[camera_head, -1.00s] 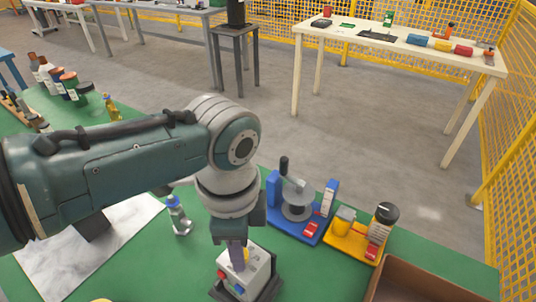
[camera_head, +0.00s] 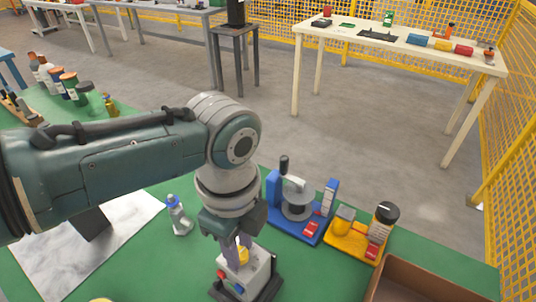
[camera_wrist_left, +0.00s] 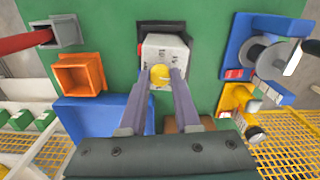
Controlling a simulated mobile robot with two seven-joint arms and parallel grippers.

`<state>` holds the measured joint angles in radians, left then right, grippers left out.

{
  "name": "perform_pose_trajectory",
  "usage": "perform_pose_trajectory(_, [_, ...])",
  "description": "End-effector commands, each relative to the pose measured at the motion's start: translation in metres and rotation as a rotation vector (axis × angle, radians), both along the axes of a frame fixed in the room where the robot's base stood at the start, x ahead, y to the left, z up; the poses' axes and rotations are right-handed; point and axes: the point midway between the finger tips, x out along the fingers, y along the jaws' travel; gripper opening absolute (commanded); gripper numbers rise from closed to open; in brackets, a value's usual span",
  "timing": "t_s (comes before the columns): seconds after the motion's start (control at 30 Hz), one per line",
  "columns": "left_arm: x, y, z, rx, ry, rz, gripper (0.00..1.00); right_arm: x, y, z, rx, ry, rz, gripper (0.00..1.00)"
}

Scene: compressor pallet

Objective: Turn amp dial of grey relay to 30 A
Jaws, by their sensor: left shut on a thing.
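The grey relay (camera_head: 257,275) is a light grey box in a dark holder on the green table, low in the middle of the head view. It has a red and a blue button on its front. The relay also shows in the left wrist view (camera_wrist_left: 163,48), with a yellow dial (camera_wrist_left: 160,74) on its top face. My left gripper (camera_wrist_left: 160,80) points down at the relay, its two fingers closed on either side of the yellow dial. The dial's scale marks are too small to read. My right gripper is not in view.
A blue fixture (camera_head: 297,212) and a yellow fixture (camera_head: 361,236) stand right of the relay. A brown box (camera_head: 425,283) is at the lower right. A small bottle (camera_head: 178,216) stands left of my wrist. An orange bin (camera_wrist_left: 80,75) shows in the wrist view.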

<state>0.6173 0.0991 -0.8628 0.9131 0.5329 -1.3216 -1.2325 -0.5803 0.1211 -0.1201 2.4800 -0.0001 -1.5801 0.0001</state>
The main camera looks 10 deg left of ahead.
Motion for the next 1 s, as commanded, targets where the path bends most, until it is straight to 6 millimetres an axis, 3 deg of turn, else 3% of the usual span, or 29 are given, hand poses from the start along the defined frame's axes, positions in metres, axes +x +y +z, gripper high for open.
perform_pose_trajectory(1.0, [0.0003,0.0004,-0.0006,0.001,-0.001,-0.391,0.00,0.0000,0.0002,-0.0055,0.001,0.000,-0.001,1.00])
